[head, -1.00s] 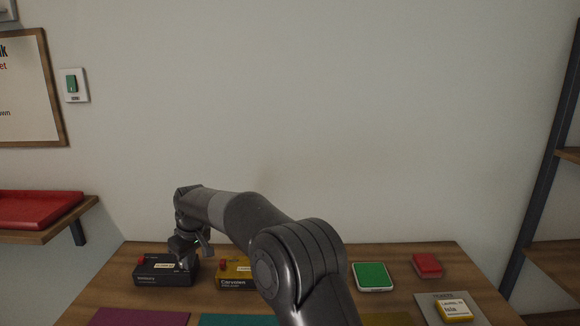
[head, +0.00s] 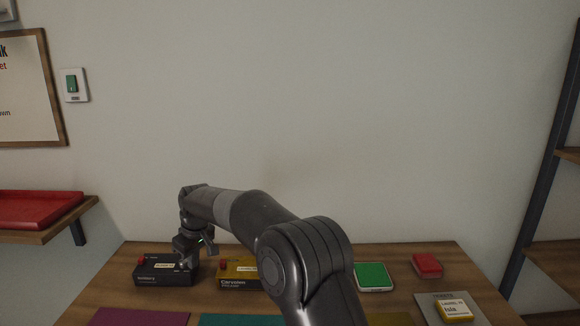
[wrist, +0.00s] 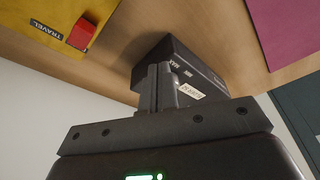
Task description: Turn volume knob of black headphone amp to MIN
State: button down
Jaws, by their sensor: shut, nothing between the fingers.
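The black headphone amp (head: 150,278) is a small black box at the left of the table, with a red part and a pale label on it. My gripper (head: 186,264) is over its right end, pointing down. In the wrist view the fingers (wrist: 156,88) are together and empty, in front of the amp (wrist: 172,48). MAX and other small white lettering show on the amp's face, partly behind the fingers. The volume knob cannot be made out clearly. I cannot tell whether the fingers touch the amp.
A yellow box (head: 240,283) with a red part (head: 223,265) stands just right of the amp. A green-topped white block (head: 373,276), a red block (head: 427,265) and a yellow labelled block (head: 454,309) are farther right. Coloured mats, including a purple one (head: 138,317), lie in front.

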jog(key=shift+w+a+v, duration=0.1)
jog(key=shift+a+v, duration=0.1)
jog(key=shift+v, duration=0.75)
jog(key=shift+w+a+v, duration=0.15)
jog(key=shift+a+v, duration=0.05)
jog(key=shift+v, duration=0.75)
jog(key=shift+w+a+v, duration=0.1)
jog(key=shift+a+v, duration=0.1)
jog(key=shift+v, duration=0.75)
jog(key=shift+r, duration=0.25)
jog(key=s+d+r+m+t, duration=0.15)
jog(key=s+d+r, duration=0.25)
jog(key=d, duration=0.4)
jog(key=s+d+r+m+h, duration=0.1)
jog(key=s+d+r+m, duration=0.15)
jog(key=s+d, duration=0.4)
jog(key=s+d+r+m+t, duration=0.15)
jog(key=d+r, duration=0.25)
jog(key=d, duration=0.6)
jog(key=s+d+f+m, duration=0.3)
jog(key=s+d, duration=0.5)
jog(key=s, duration=0.4)
jog(key=s+d+f+m+t+h, duration=0.1)
jog(key=s+d+f+m, duration=0.2)
jog(key=s+d, duration=0.6)
jog(key=s+f, duration=0.1)
jog(key=s, duration=0.2)
jog(key=shift+d+f, duration=0.15)
jog(key=shift+d, duration=0.05)
jog(key=shift+m, duration=0.25)
